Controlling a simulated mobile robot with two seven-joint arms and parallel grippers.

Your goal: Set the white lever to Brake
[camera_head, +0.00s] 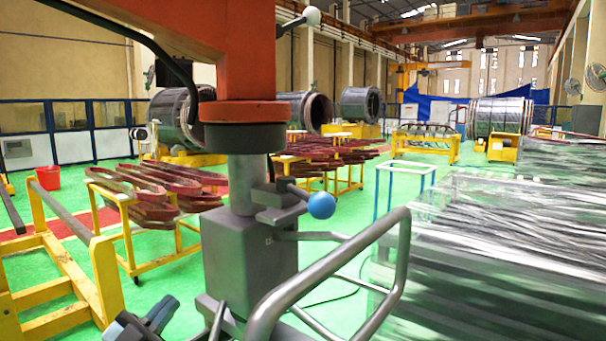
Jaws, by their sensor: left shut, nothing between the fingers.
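The white lever ends in a white ball knob (312,15) at the top of the head view. Its short grey arm slants down to the left to the side of the orange machine head. Any Brake marking is too small or hidden to read. My left gripper (165,310) shows at the bottom left edge, low beside the grey machine column, far below and left of the white knob. Its fingers are shut with nothing between them. My right gripper is not in view.
A blue ball knob (321,205) sticks out from the grey column (250,255). A bent grey handle rail (392,262) crosses in front at the lower right. A yellow frame (60,270) stands at left. Wrapped stacks (500,250) fill the right. Green floor lies open behind.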

